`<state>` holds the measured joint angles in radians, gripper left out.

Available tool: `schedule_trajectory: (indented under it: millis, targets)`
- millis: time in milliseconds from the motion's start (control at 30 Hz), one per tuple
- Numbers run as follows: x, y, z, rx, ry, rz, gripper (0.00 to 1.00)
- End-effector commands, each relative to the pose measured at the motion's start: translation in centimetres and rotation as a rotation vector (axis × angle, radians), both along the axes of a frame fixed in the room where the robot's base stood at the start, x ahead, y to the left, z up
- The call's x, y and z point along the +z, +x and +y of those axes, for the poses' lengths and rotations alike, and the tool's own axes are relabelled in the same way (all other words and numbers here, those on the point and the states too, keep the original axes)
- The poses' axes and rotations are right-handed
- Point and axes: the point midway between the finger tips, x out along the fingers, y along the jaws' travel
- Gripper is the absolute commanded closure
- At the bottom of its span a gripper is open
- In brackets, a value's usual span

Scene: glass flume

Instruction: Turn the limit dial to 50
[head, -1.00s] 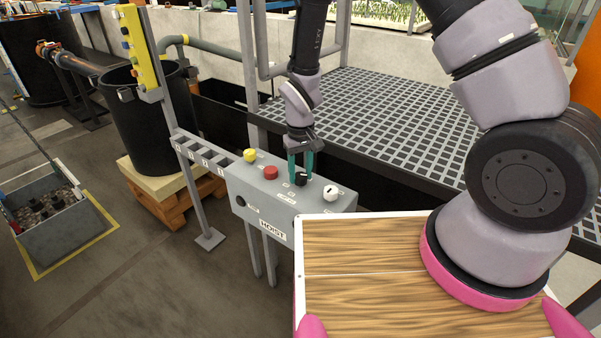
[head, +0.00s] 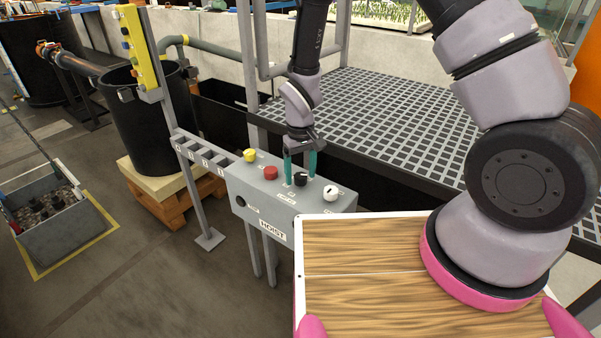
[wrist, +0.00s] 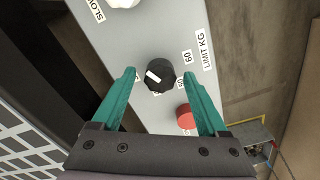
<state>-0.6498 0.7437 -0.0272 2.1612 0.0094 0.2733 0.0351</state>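The limit dial is a black knob (head: 300,180) with a white pointer mark, on the sloped top of the grey hoist box (head: 262,214). In the wrist view the dial (wrist: 159,74) sits near the middle, beside a "LIMIT KG" label (wrist: 206,51). Its white mark lies on the left part of the knob. Number labels ring it, one reading 60; others are partly hidden or too small to read surely. My gripper (head: 300,174) is open above the box, its green fingers on either side of the dial with gaps; it also shows in the wrist view (wrist: 160,76).
A white knob (head: 331,192) stands right of the dial. A red button (head: 271,173) and a yellow button (head: 250,155) are to its left. A grated platform (head: 400,115) lies behind the box. A yellow control strip on a post (head: 138,47) stands at left.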

Motion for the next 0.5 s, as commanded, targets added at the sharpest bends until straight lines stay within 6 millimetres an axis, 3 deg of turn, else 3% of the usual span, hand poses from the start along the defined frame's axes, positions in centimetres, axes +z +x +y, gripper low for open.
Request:
schedule_trajectory:
  millis: [233, 500]
  targets:
    - [1.1, 0.0, 0.0, 0.000, 0.000, -0.001, 0.23]
    - [6.4, 0.1, 0.1, 0.000, 0.003, -0.004, 0.23]
